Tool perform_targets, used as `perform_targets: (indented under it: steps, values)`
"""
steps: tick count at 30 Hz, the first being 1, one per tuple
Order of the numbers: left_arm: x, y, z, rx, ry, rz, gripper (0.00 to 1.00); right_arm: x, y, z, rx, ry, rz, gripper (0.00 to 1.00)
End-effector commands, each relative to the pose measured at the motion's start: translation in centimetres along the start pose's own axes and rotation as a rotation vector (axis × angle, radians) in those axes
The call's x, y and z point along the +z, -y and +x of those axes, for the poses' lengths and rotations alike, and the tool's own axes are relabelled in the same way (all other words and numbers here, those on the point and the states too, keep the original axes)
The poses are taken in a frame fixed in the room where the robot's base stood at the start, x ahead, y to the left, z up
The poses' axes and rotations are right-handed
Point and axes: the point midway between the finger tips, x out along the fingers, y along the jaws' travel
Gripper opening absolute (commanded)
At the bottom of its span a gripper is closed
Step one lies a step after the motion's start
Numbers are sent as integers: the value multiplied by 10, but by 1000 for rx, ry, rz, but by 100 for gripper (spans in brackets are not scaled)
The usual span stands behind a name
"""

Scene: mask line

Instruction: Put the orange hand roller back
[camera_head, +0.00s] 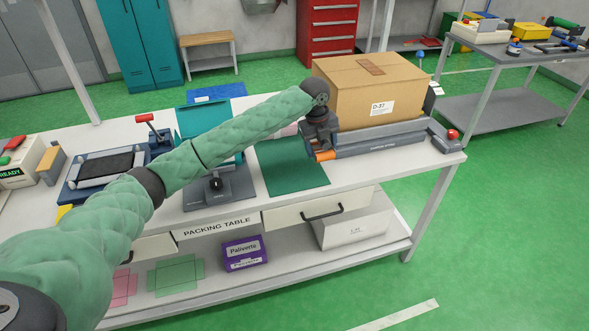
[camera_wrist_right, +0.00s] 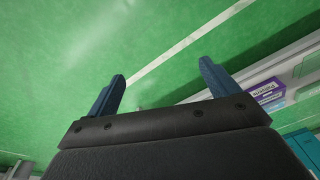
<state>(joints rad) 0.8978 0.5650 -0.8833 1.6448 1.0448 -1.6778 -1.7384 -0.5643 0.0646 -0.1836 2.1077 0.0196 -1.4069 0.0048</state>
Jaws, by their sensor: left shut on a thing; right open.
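My left gripper (camera_head: 318,138) is over the right part of the packing table, just in front of the carton and the grey scale. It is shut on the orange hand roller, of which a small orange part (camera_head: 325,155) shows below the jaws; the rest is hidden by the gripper. A dark green mat (camera_head: 292,170) lies on the table just left of it. My right gripper (camera_wrist_right: 160,88) is in the right wrist view, with its two blue fingers wide apart, empty, above the green floor. It does not show in the head view.
A brown carton (camera_head: 370,85) sits on the grey scale (camera_head: 380,141) behind my left gripper. A red button (camera_head: 452,135) is at the right end. A purple box (camera_head: 245,252) is on the lower shelf.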

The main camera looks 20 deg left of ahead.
Motion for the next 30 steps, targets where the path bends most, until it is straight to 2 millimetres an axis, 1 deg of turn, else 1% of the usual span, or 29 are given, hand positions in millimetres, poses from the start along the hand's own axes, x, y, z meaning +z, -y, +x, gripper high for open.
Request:
perform_targets:
  steps: [1, 3, 12, 15, 18, 25, 28, 30]
  values:
    - [3, -10, 1, 2, 0, -2, 46, 2, -1, 9, 2, 4, 0, 87]
    - [5, -21, 6, 2, -1, -2, 46, 5, -3, 24, 4, 6, 0, 87]
    - [17, -68, 24, 2, -1, -1, 46, 24, -12, 85, 14, 11, 0, 87]
    - [20, -81, 30, 1, -1, -1, 46, 31, -14, 102, 17, 13, 0, 87]
    - [22, -89, 34, 0, -1, 1, 46, 37, -17, 114, 19, 13, 0, 87]
    - [22, -90, 44, 0, -1, 1, 46, 44, -19, 128, 21, 13, 0, 87]
    - [22, -92, 53, 2, -2, 0, 46, 53, -22, 141, 24, 16, 0, 87]
    - [22, -93, 60, 1, -2, 1, 46, 55, -25, 149, 27, 12, -1, 87]
